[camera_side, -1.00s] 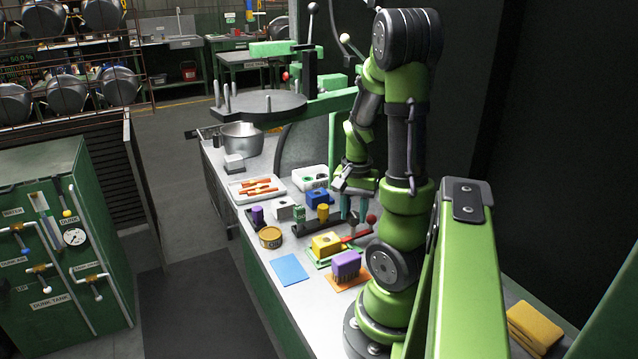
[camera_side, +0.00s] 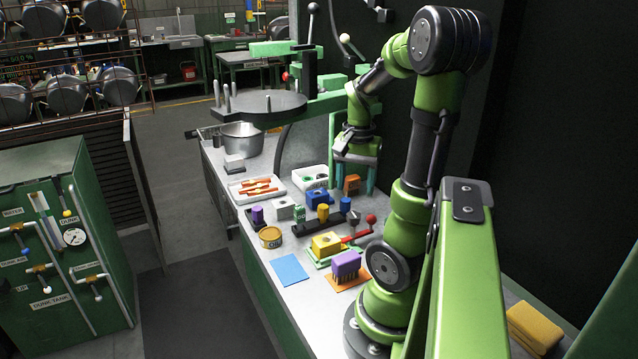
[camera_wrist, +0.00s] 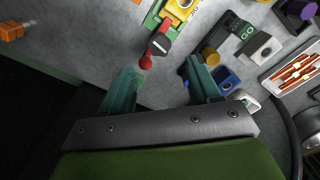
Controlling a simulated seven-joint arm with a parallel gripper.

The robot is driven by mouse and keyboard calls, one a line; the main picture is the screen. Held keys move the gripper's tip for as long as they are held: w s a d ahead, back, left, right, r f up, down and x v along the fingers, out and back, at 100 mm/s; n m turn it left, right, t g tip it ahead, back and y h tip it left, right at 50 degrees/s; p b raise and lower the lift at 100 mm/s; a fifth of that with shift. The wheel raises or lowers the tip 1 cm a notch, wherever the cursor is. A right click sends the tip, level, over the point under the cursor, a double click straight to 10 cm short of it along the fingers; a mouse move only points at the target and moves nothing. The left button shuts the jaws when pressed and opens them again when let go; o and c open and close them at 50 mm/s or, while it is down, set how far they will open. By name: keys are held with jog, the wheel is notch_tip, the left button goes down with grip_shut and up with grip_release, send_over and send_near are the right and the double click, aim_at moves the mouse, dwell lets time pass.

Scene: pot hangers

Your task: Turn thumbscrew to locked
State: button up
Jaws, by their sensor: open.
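My gripper (camera_side: 354,190) is open, with its two teal fingers pointing down and nothing held between them. It is over the back right of the bench, and it also shows in the wrist view (camera_wrist: 160,76). A small dark grey slotted knob (camera_wrist: 160,44), which may be the thumbscrew, sits on the red-handled lever just beyond the fingertips, apart from them. In the side view that knob shows as a small grey piece (camera_side: 353,217). The red ball handle (camera_wrist: 146,62) lies nearest the fingers. The yellow block (camera_side: 326,243) stands on the green plate beside the lever. Any lock marking is too small to read.
A white bin (camera_side: 310,178), an orange piece (camera_side: 351,183), a purple brush (camera_side: 346,264) and a tin (camera_side: 270,237) are around. Bench by the blue sheet (camera_side: 290,269) is clear.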

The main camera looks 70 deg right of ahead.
notch_tip(320, 180, up, 9)
dwell(0.4)
jog(key=w+a+f+n+t, duration=0.2)
jog(key=w+a+n+t, duration=0.3)
jog(key=w+a+n, duration=0.5)
jog(key=w+a+r+n+t+y, duration=0.1)
jog(key=a+n, duration=0.3)
jog(key=a, duration=1.4)
jog(key=shift+a+r+t+y, duration=0.15)
jog(key=shift+a+t+y, duration=0.05)
jog(key=shift+t+y, duration=0.35)
